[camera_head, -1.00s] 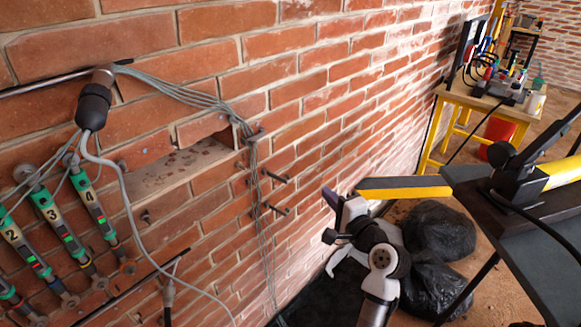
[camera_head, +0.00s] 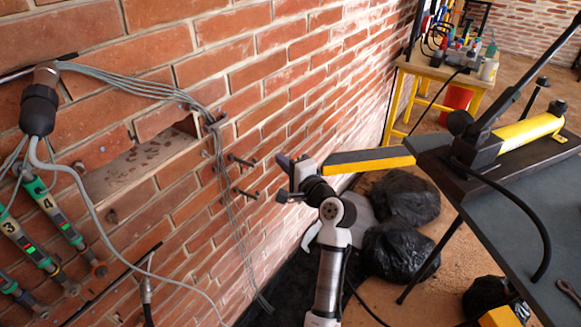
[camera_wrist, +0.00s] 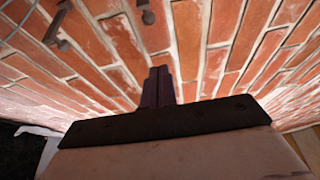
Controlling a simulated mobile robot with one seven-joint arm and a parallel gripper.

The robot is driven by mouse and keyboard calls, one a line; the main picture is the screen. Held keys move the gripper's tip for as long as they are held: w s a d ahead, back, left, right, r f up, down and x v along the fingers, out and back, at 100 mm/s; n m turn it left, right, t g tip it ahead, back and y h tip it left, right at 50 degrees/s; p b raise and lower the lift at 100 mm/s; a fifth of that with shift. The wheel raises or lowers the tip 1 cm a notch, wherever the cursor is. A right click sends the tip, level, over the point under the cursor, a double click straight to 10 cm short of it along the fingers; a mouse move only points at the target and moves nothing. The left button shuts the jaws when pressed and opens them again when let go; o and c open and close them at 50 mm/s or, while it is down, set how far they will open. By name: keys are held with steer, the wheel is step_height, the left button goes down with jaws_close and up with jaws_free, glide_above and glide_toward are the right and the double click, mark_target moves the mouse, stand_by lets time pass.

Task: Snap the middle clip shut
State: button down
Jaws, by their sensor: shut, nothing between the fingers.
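Three dark clips stick out of the brick wall along a bundle of grey cables (camera_head: 226,200): the top clip (camera_head: 213,121), the middle clip (camera_head: 242,160) and the bottom clip (camera_head: 243,193). The middle and bottom clips have arms standing out from the wall; their exact opening is too small to tell. My gripper (camera_head: 283,162) is to the right of the middle clip, at about its height in the picture, and apart from it. In the wrist view my gripper's dark fingers (camera_wrist: 158,85) are together and empty. Dark clip parts (camera_wrist: 58,22) show at that view's top left.
A ledge recess (camera_head: 135,165) and numbered green sensors (camera_head: 60,220) are on the wall at left. A dark bench (camera_head: 510,210) with a yellow pump (camera_head: 530,130) stands at right. Black bags (camera_head: 405,200) lie on the floor behind my arm.

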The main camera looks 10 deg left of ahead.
steer(key=a+p, duration=0.1)
steer(key=a, duration=0.1)
steer(key=s+a+p, duration=0.1)
steer(key=a, duration=0.1)
steer(key=shift+a, duration=0.35)
stand_by(0.4)
steer(key=shift+s+m+t+h+p, duration=0.2)
steer(key=shift+m+t+h+p, duration=0.2)
steer(key=shift+t, duration=0.1)
